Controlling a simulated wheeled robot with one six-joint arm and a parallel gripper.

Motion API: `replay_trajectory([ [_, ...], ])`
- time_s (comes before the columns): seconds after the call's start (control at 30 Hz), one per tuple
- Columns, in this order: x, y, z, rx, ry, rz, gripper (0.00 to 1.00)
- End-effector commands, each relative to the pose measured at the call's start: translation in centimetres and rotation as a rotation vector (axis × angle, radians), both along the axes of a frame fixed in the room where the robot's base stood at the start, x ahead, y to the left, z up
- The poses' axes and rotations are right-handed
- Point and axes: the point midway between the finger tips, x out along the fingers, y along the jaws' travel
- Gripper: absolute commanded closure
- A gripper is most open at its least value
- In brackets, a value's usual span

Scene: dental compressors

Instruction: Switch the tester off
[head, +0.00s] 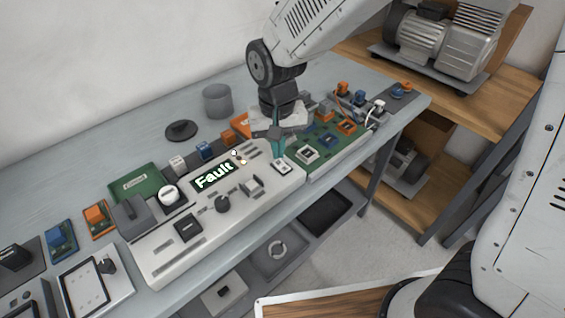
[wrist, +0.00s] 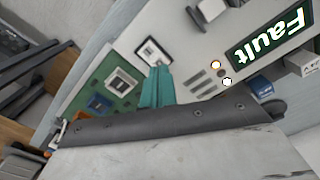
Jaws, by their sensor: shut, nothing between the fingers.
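The tester (head: 160,250) is a long pale panel on the bench, with a lit display (head: 214,177) reading "Fault". A small white switch (head: 282,167) in a dark frame sits at the tester's right end. It also shows in the wrist view (wrist: 154,52), just beyond my fingertips. My gripper (head: 278,152) has teal fingers, shut and empty, pointing down close to the switch. I cannot tell whether they touch it. In the wrist view the shut fingers (wrist: 156,82) partly cover the area beside the switch. Which way the switch is set is unclear.
A green circuit board (head: 325,145) lies right of the switch. A dark knob (head: 222,204), a black square part (head: 187,228) and a round white gauge (head: 169,194) stand on the tester. A grey cup (head: 217,101) and a black disc (head: 181,130) are behind it.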

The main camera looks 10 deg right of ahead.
Motion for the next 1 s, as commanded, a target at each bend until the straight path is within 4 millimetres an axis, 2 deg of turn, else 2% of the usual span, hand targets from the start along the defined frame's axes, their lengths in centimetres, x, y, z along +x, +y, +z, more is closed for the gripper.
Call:
replay_trajectory([
  [1.0, 0.01, 0.0, -0.84, 0.0, 0.0, 0.0, 1.0],
])
